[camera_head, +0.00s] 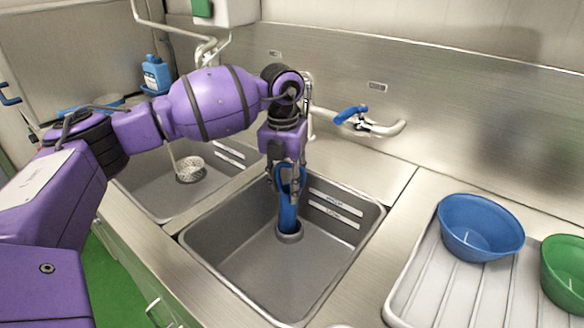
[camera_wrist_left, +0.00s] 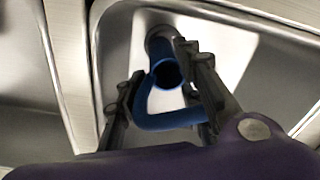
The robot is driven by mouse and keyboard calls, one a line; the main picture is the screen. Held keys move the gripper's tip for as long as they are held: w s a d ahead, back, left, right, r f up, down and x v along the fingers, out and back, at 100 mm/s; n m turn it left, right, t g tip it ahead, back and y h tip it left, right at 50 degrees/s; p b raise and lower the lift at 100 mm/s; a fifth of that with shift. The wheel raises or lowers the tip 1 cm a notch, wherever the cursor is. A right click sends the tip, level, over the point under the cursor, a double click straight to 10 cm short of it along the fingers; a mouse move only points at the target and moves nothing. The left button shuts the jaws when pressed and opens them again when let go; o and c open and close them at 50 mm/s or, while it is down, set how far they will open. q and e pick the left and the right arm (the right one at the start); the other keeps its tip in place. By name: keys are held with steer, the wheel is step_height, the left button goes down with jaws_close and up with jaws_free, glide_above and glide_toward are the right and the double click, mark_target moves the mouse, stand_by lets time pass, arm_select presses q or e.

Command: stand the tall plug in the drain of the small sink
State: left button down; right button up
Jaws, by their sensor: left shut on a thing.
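The tall plug is a blue upright tube (camera_head: 288,216) with a loop handle at its top. My left gripper (camera_head: 287,168) is above the right-hand sink (camera_head: 240,264), pointing down and shut on the plug's top part. The plug's lower end meets the grey drain ring (camera_head: 289,237) on the sink floor; how deep it sits in it I cannot tell. In the left wrist view, the plug's open mouth and curved handle (camera_wrist_left: 160,122) show between the fingers (camera_wrist_left: 160,78). My right gripper is not in view.
A second sink (camera_head: 150,203) with a white perforated strainer (camera_head: 190,169) lies to the left. A tap with a blue lever (camera_head: 350,113) is on the back wall. At right, a ribbed tray (camera_head: 440,290) bears a blue bowl (camera_head: 480,228) and a green bowl (camera_head: 566,268).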

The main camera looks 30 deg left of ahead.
mark_target(283, 163)
arm_select(q)
steer(key=shift+s+f, duration=0.15)
steer(key=shift+f, duration=0.45)
steer(key=shift+s+f, duration=0.15)
steer(key=shift+f, duration=0.45)
stand_by(0.4)
steer(key=c, duration=1.6)
jaws_free()
steer(key=shift+a, duration=0.1)
steer(key=shift+c, duration=0.2)
steer(key=o, duration=0.5)
steer(key=shift+w+a+f, duration=0.2)
steer(key=shift+w+a, duration=0.05)
steer(key=shift+d+r, duration=0.3)
step_height(283, 163, up, 12)
steer(key=shift+s+a, duration=0.1)
